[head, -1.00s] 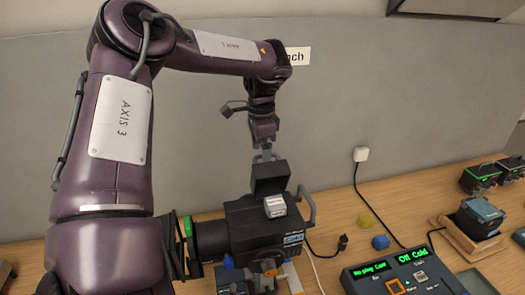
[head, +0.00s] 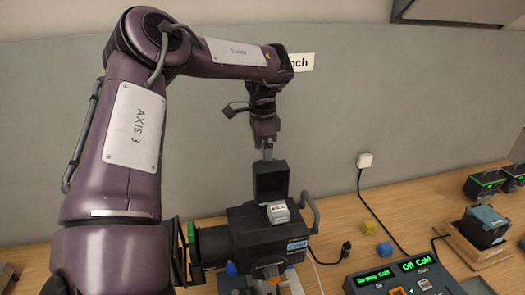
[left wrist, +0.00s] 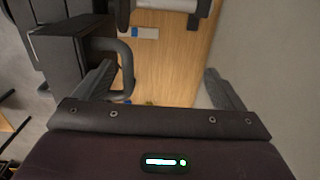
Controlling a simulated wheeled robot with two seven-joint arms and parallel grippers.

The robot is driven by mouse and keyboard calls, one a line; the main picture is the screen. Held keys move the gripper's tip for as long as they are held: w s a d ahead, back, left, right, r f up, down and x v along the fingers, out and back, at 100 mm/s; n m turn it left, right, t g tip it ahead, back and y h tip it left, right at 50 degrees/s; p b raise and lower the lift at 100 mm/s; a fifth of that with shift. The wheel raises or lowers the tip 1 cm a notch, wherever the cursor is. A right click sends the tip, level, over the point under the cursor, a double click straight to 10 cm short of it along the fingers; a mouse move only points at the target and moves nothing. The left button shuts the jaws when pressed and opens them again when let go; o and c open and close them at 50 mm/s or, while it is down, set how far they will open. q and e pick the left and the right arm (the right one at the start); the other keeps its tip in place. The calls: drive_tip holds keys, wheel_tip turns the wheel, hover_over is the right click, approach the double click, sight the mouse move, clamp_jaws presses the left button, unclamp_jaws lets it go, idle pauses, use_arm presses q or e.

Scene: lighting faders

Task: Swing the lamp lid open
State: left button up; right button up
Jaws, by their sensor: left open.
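The black stage lamp (head: 245,222) sits on the bench with its lid (head: 270,182) swung up, standing roughly upright at the back of the housing. A pale block (head: 278,212) shows in the opening. My left gripper (head: 267,152) is just above and behind the lid's top edge; whether it touches the lid I cannot tell. In the left wrist view my gripper's fingers (left wrist: 158,85) are spread apart with nothing between them. The lamp's dark housing and curved handle (left wrist: 126,68) lie left of them there. My right gripper is not in view.
A control box with green displays (head: 405,275) stands right of the lamp. A teal-topped device (head: 486,224) rests on a wooden stand. A grey wall is close behind.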

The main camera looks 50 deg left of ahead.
use_arm(q)
wheel_tip(320, 180, up, 8)
drive_tip(key=s+d, duration=0.1)
drive_tip(key=d, duration=0.1)
idle(0.8)
idle(0.5)
